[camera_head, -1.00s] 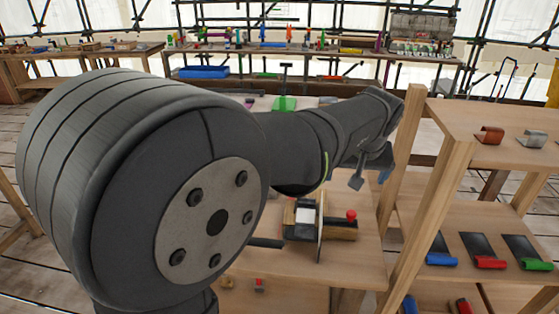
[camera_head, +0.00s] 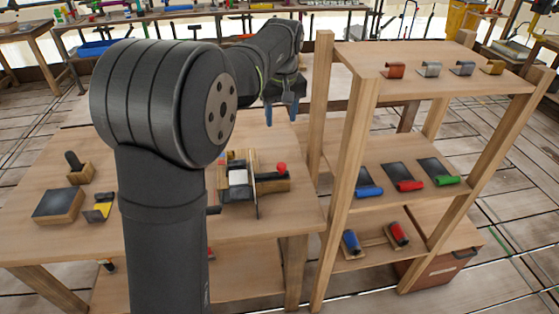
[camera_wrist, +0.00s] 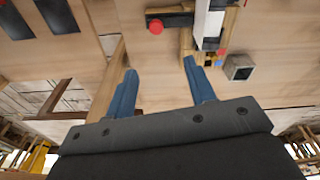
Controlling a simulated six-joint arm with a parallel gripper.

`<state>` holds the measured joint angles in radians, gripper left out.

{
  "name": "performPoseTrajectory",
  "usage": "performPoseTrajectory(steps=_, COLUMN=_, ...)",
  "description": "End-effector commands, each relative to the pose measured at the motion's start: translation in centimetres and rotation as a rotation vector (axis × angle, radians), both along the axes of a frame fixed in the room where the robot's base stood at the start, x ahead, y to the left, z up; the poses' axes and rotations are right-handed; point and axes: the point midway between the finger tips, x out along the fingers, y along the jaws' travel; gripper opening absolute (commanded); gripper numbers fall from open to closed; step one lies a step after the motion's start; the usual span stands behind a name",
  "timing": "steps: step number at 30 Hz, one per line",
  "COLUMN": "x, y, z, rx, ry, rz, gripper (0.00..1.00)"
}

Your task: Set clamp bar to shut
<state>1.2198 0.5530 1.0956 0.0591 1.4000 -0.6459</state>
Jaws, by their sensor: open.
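The clamp device (camera_head: 238,178) sits on the wooden table, with a pale block in a wooden frame and a thin upright plate beside it. A dark bar with a red knob (camera_head: 282,167) extends to the right; I take this as the clamp bar. The knob (camera_wrist: 156,27) and the pale block (camera_wrist: 208,22) also show at the top of the wrist view. My gripper (camera_head: 281,112) has blue fingers, is open and empty, and hangs above and behind the knob. In the wrist view, my gripper (camera_wrist: 160,67) shows its fingers apart, with bare table between them. My arm hides part of the device's left side.
A wooden shelf (camera_head: 352,130) stands close on the right, holding coloured rolls and small brackets. Blocks and a yellow-marked piece (camera_head: 101,208) lie at the table's left. A small grey square cup (camera_wrist: 239,67) is near the device.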

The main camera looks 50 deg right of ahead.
Motion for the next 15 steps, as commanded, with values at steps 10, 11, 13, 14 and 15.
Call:
performPoseTrajectory(steps=10, x=1.3, y=-2.1, z=-1.5, rx=0.066, ry=0.091, rz=0.058, gripper=0.50)
performPoseTrajectory(steps=11, x=1.3, y=-2.1, z=-1.7, rx=0.067, ry=0.092, rz=0.059, gripper=0.50)
performPoseTrajectory(steps=13, x=1.3, y=-2.1, z=-2.6, rx=0.068, ry=0.091, rz=0.058, gripper=0.50)
performPoseTrajectory(steps=14, x=1.2, y=-2.1, z=-3.1, rx=0.068, ry=0.091, rz=0.058, gripper=0.50)
performPoseTrajectory(steps=15, x=1.2, y=-2.1, z=-3.7, rx=0.069, ry=0.091, rz=0.058, gripper=0.50)
